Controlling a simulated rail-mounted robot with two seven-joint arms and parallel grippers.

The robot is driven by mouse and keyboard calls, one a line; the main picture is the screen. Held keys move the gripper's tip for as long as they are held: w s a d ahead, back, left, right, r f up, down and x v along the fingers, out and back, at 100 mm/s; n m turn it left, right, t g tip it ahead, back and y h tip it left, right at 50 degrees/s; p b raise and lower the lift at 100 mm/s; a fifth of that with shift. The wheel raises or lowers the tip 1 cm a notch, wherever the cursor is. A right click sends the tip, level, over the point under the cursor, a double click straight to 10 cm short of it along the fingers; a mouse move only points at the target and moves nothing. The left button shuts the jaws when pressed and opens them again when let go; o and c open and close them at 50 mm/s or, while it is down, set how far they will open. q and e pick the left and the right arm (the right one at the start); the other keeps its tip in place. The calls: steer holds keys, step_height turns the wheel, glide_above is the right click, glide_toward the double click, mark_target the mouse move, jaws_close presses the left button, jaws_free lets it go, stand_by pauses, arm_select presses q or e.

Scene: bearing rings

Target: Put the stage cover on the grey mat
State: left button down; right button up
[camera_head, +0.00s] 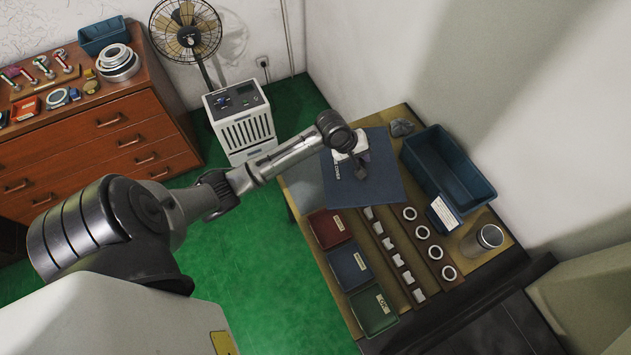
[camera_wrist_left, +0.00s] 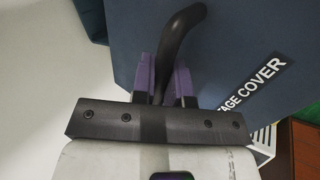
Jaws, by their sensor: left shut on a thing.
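In the left wrist view the purple-padded fingers (camera_wrist_left: 164,88) close around the dark handle (camera_wrist_left: 180,38), with the blue cover top (camera_wrist_left: 235,45) beyond. My right gripper is not in view.
A blue bin (camera_head: 447,170) and a grey lump (camera_head: 401,127) are close to the cover's right. A drawer cabinet (camera_head: 120,125) stands left.

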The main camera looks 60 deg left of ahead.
arm_select(q)
steer(key=w+a+f+n+y+b, duration=0.1)
steer(key=a+f+n+b, duration=0.1)
steer(key=a+f+b, duration=0.3)
steer(key=a+f+n+y, duration=0.1)
steer(key=a+f+n, duration=0.1)
steer(key=f, duration=0.4)
steer(key=shift+t, duration=0.3)
steer(key=s+a+f, duration=0.2)
steer(key=a, duration=0.1)
steer(key=s+a+f+b, duration=0.1)
steer(key=s+a+f, duration=0.1)
steer(key=a, duration=0.1)
steer(key=s+a+f+b, duration=0.1)
steer(key=s+a+f, duration=0.2)
steer(key=shift+s+f, duration=0.1)
steer(key=shift+d+f+b, duration=0.1)
steer(key=shift+f+b, duration=0.65)
steer(key=shift+f, duration=1.15)
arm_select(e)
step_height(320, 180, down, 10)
arm_select(q)
steer(key=shift+f, duration=0.2)
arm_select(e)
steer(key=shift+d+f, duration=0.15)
arm_select(q)
steer(key=c, duration=1.1)
jaws_free()
